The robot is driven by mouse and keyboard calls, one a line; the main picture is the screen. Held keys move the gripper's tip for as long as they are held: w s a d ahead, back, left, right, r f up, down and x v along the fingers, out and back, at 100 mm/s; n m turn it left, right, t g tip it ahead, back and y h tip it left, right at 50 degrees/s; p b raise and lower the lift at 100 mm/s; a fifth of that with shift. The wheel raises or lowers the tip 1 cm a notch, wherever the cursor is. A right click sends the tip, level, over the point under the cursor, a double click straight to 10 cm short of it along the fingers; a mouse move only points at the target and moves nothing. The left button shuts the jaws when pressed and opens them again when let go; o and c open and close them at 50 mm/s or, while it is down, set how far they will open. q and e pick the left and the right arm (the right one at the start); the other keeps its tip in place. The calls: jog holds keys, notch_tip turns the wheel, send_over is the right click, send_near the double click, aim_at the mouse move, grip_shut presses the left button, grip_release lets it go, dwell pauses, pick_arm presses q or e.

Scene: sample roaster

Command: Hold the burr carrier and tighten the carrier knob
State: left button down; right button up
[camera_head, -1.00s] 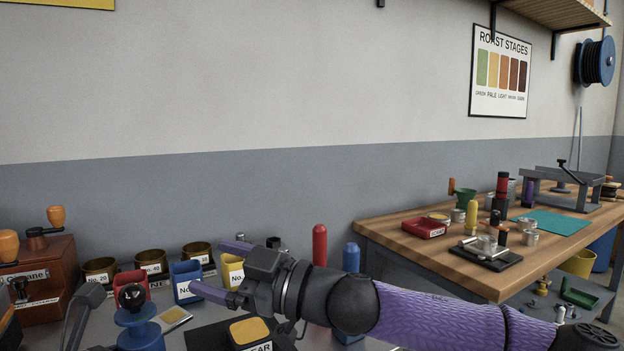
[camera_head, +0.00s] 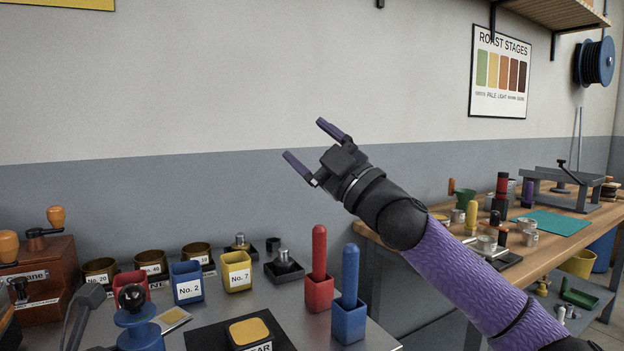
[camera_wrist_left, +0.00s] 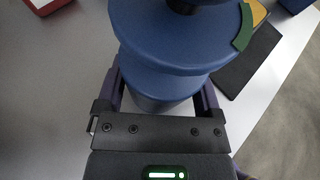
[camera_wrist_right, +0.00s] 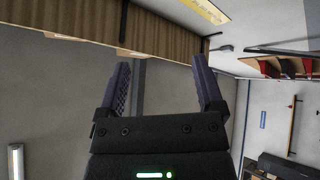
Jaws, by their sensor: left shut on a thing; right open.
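The blue burr carrier (camera_head: 138,333) stands upright on the grey bench at the lower left of the head view, with the black carrier knob (camera_head: 131,296) on top. In the left wrist view the carrier (camera_wrist_left: 170,40) fills the upper middle, and the dark knob (camera_wrist_left: 185,5) is cut off by the top edge. My left gripper (camera_wrist_left: 160,92) is shut on the carrier's lower body, one finger on each side. My right gripper (camera_head: 303,138) is open and empty, raised in front of the wall, well above and right of the carrier.
Beside the carrier are a blue No. 2 cup (camera_head: 187,284), a yellow No. 7 cup (camera_head: 236,272) and brass cups at the back. A red-handled tool (camera_head: 319,270) and a blue-handled tool (camera_head: 350,298) stand upright at right. A wooden grinder (camera_head: 38,285) is at left.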

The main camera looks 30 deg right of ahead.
aim_at(145, 297)
dwell(0.3)
jog(key=s+a+f+m+g+y, duration=0.25)
jog(key=a+f+g+y, duration=0.25)
jog(key=a+f+g, duration=1)
jog(key=w+a+f+t, duration=0.1)
jog(key=w+a, duration=0.1)
jog(key=a, duration=0.1)
jog(key=w+a+f, duration=0.1)
jog(key=w+a, duration=0.1)
jog(key=a, duration=0.2)
jog(key=w+a+f+t, duration=0.1)
jog(key=a, duration=0.2)
jog(key=shift+w+a+f+t, duration=0.3)
jog(key=shift+w+f, duration=0.05)
jog(key=shift+w, duration=0.05)
grip_shut()
